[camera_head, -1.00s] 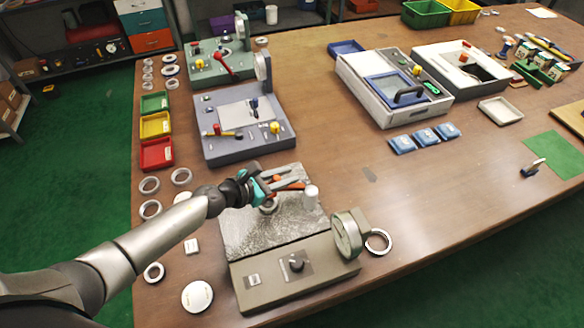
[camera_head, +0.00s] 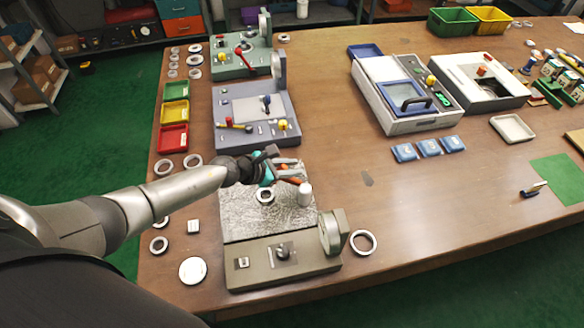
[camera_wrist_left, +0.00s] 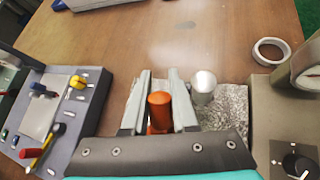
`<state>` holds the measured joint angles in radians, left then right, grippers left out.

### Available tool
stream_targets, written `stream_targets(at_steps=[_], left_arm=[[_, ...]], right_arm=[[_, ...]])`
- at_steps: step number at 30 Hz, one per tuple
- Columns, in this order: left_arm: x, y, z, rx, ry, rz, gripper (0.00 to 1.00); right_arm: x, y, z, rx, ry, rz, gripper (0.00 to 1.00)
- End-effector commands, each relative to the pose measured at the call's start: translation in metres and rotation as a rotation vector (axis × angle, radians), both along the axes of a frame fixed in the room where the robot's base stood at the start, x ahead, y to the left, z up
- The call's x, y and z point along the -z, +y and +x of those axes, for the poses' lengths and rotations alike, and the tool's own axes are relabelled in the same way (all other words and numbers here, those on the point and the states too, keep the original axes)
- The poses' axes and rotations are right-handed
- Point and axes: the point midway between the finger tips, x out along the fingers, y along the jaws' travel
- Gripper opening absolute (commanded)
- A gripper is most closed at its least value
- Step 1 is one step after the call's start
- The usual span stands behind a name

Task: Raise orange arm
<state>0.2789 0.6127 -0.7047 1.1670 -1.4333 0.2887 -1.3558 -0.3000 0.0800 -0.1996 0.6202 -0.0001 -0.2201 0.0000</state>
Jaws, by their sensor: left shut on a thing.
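The orange arm (camera_wrist_left: 160,112) shows in the left wrist view as an orange, round-ended piece between my left gripper's two grey fingers (camera_wrist_left: 159,105). In the head view my left gripper (camera_head: 286,174) is over the grey speckled plate of the near device, shut on the orange arm, of which only small orange bits show. A metal ring (camera_head: 264,196) lies on the plate below the gripper. A pale upright post (camera_head: 304,194) stands just right of the fingers; it also shows in the wrist view (camera_wrist_left: 204,86). My right gripper is not in view.
The near device has a base with a knob (camera_head: 283,253) and a round dial (camera_head: 331,232). A loose ring (camera_head: 363,243) lies to its right. A blue-grey device (camera_head: 255,115) stands behind. Red, yellow and green trays (camera_head: 173,138) line the left edge.

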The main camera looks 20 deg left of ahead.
Motion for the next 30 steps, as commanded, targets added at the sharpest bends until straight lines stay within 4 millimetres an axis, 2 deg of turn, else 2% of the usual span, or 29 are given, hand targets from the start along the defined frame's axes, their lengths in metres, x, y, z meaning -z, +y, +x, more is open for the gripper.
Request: stream_targets(at_steps=[1,7,30], left_arm=[[-0.0055,-0.0079,0.0043,0.002,-0.006,-0.015,0.0],[-0.0059,-0.0138,0.0074,0.003,-0.004,-0.017,0.0],[-0.0012,-0.0149,0.0035,0.006,0.006,-0.016,0.0]], right_arm=[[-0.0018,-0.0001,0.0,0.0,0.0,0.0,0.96],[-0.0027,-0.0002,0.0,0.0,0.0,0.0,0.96],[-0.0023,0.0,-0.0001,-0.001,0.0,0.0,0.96]])
